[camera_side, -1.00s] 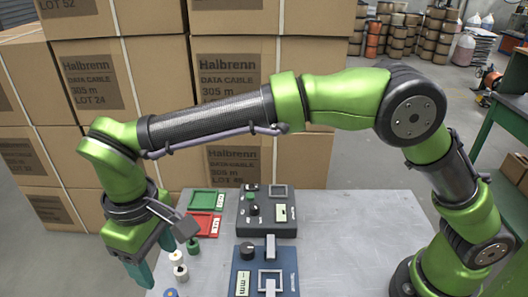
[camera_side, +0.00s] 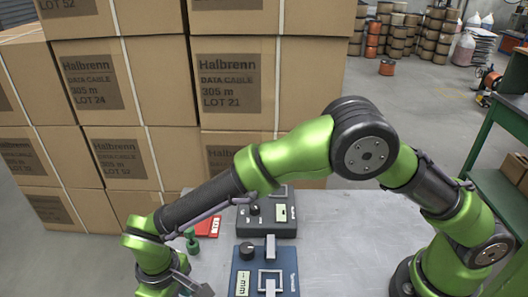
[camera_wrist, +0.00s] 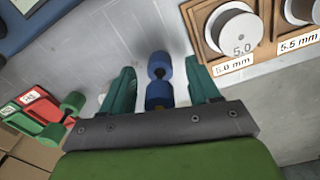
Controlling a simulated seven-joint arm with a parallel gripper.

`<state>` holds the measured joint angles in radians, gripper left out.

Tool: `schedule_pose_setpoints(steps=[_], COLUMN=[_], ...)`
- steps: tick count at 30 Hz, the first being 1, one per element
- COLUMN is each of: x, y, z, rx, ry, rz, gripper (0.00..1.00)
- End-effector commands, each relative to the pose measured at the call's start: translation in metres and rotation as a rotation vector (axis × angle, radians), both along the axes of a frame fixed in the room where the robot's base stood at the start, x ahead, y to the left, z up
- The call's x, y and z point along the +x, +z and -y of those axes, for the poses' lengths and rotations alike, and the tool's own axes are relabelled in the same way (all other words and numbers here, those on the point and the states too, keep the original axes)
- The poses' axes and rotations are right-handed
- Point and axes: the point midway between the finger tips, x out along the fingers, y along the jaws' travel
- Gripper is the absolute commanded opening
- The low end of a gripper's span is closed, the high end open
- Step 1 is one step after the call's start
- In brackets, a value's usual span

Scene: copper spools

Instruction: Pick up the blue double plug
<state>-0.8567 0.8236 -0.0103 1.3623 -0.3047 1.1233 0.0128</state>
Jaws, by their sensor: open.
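The blue double plug (camera_wrist: 159,82) is two blue cylinders joined by a narrow dark neck. It is on the grey table in the wrist view, between the two teal fingers of my gripper (camera_wrist: 158,70). The fingers are apart, with a visible gap on each side of the plug. The near end of the plug is close to the gripper's dark crossbar. In the side view the fingers and the blue plug are out of sight at the bottom edge.
A green double plug (camera_wrist: 65,117) lies to the left, beside a red tray (camera_wrist: 40,98). A wooden holder (camera_wrist: 205,55) labelled 5.0 mm stands close on the right. A blue gauge box (camera_side: 262,270) and a dark gauge box (camera_side: 268,222) sit on the table.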

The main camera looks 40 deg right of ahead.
Motion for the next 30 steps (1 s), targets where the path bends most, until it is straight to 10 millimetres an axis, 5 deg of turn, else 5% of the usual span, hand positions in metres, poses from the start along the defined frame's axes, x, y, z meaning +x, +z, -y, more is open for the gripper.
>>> schedule_pose_setpoints(steps=[9, 21, 30], x=[0.0, 0.0001, 0.0006], y=[-0.0061, -0.0057, 0.0002], z=[0.0, 0.0, -0.0005], rx=[0.0, 0.001, 0.002], ry=[0.0, 0.0, 0.0], rz=[0.0, 0.001, 0.002], gripper=[0.6, 0.0, 0.0])
